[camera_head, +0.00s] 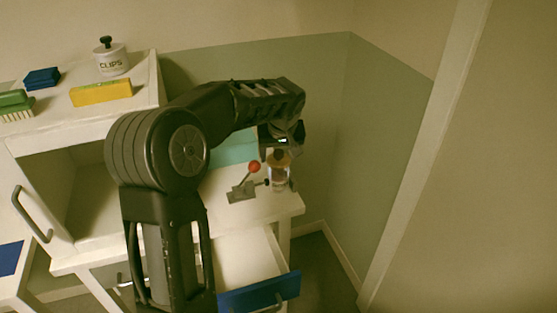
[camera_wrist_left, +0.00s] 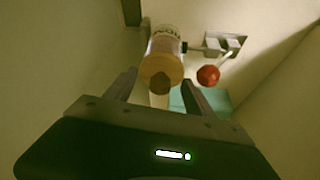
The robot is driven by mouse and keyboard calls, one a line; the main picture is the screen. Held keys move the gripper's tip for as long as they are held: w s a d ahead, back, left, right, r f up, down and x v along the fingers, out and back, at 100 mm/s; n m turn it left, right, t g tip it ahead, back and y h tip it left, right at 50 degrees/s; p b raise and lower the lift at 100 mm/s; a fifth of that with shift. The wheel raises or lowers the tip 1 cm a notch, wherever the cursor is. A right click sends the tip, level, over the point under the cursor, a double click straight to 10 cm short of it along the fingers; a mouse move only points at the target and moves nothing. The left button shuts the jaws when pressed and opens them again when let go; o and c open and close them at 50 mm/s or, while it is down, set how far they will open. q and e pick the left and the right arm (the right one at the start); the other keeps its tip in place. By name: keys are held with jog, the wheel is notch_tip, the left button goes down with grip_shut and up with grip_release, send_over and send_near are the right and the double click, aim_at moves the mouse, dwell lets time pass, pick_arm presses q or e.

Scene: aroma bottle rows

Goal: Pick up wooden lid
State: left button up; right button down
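The wooden lid (camera_head: 281,157) sits on top of a clear glass bottle (camera_head: 278,180) standing near the right end of the white table. In the left wrist view the round lid (camera_wrist_left: 160,66) with its darker knob is on the labelled bottle (camera_wrist_left: 166,38). My left gripper (camera_head: 281,140) is just above the lid in the head view. In the wrist view its two fingers (camera_wrist_left: 158,92) are apart, with the lid just past and between their tips. I cannot tell whether either finger touches it. My right gripper is not in view.
A lever with a red ball (camera_head: 254,167) on a grey base stands left of the bottle. A teal panel (camera_head: 235,150) is behind. Below is an open drawer with a blue front (camera_head: 260,292). A clips jar (camera_head: 111,60) and yellow box (camera_head: 101,92) sit upper left.

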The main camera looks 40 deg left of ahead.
aim_at(279, 152)
pick_arm(q)
jog(key=c, duration=0.9)
notch_tip(279, 152, up, 10)
dwell(0.3)
dwell(0.4)
